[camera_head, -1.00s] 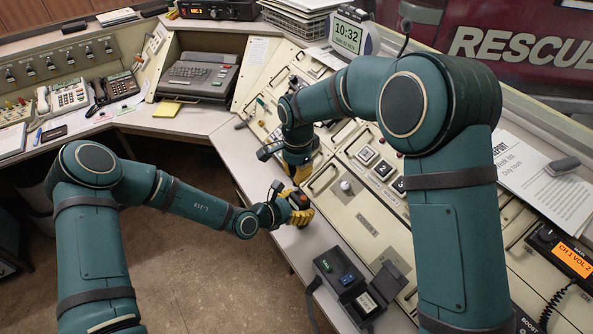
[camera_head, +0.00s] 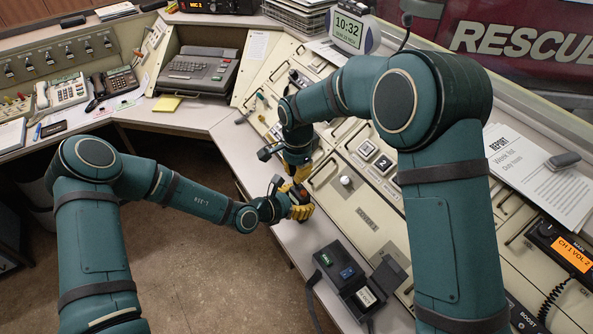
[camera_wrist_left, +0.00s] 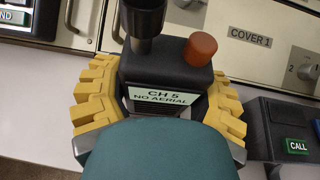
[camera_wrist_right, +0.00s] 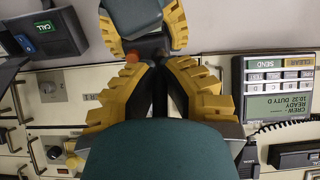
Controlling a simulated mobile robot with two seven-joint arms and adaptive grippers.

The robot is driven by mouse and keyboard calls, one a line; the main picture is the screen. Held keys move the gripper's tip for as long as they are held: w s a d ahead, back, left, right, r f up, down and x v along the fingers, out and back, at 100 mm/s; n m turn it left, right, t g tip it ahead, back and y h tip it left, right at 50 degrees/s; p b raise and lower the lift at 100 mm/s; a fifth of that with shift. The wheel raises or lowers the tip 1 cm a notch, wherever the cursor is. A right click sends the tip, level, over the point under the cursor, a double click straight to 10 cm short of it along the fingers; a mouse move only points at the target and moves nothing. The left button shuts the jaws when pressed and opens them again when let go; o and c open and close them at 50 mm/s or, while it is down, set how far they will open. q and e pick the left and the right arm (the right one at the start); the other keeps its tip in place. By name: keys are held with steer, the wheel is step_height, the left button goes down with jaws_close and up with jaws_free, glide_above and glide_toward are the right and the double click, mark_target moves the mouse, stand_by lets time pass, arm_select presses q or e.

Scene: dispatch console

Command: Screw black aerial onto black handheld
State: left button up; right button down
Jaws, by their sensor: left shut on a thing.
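The black handheld (camera_wrist_left: 165,80) carries a label reading CH 5 NO AERIAL and an orange knob (camera_wrist_left: 201,50). My left gripper (camera_wrist_left: 160,95) is shut on the handheld; it is also in the head view (camera_head: 298,198). A black upright cylinder (camera_wrist_left: 143,22), apparently the black aerial, rises from the handheld's top beside the knob; its upper end is cut off. I cannot tell how its base is seated. My right gripper (camera_wrist_right: 157,68) is just above the handheld in the head view. Its fingers are close together with a dark narrow thing between them; their grip is unclear.
A black box with a green CALL button (camera_head: 340,268) stands on the desk right of the handheld. The sloping console (camera_head: 350,205) with switches and covers lies close behind. A display with keys (camera_wrist_right: 278,88) shows in the right wrist view. Open floor lies at front left.

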steer(key=shift+f, duration=0.5)
stand_by(0.3)
arm_select(q)
jaws_close()
arm_select(e)
steer(key=m, duration=0.5)
steer(key=shift+f+m, duration=0.1)
steer(key=shift+m, duration=0.2)
steer(key=m, duration=1.9)
steer(key=shift+s+d+f, duration=0.1)
steer(key=shift+f, duration=0.1)
steer(key=shift+r+m, duration=0.2)
steer(key=shift+m, duration=0.5)
